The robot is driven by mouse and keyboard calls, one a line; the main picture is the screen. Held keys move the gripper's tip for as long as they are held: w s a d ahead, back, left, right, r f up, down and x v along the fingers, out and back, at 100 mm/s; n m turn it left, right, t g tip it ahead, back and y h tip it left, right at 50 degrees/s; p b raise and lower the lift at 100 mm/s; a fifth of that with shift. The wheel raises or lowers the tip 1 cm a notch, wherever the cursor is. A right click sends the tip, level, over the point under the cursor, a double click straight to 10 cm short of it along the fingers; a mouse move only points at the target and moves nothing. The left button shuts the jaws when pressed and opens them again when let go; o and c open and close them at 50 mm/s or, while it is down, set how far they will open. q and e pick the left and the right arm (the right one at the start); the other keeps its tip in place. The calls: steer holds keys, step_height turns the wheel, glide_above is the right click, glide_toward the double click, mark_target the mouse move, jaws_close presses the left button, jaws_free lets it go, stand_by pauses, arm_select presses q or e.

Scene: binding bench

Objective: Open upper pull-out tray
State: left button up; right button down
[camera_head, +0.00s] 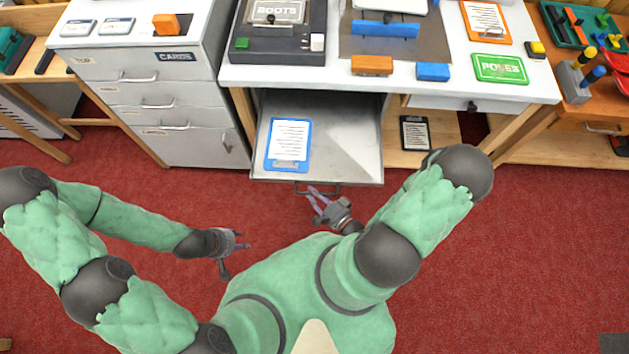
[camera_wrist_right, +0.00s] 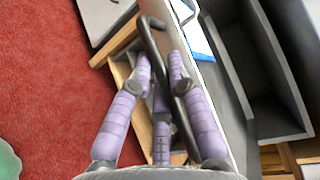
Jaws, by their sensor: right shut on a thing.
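The upper pull-out tray (camera_head: 345,145) is a grey metal tray under the white bench top, and it stands well out toward me. A blue clipboard (camera_head: 288,143) with a white sheet lies in its left part. The tray's dark bar handle (camera_head: 302,191) is on its front edge; the handle also shows in the right wrist view (camera_wrist_right: 152,45). My right gripper (camera_head: 316,196), with purple-grey fingers, is at this handle. In the wrist view its fingers (camera_wrist_right: 162,70) are closed around the bar. My left gripper (camera_head: 240,254) is open and empty above the red floor.
A grey drawer cabinet (camera_head: 190,80) stands left of the tray. A lower wooden shelf (camera_head: 398,157) holds a dark clipboard (camera_head: 415,133). A closed drawer (camera_head: 440,103) is right of the tray. The red carpet (camera_head: 540,250) in front is clear at the right.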

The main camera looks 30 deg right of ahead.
steer(key=shift+s+a, duration=0.15)
steer(key=shift+s, duration=0.05)
steer(key=c, duration=1.2)
jaws_free()
steer(key=shift+o, duration=0.2)
steer(key=v, duration=1.2)
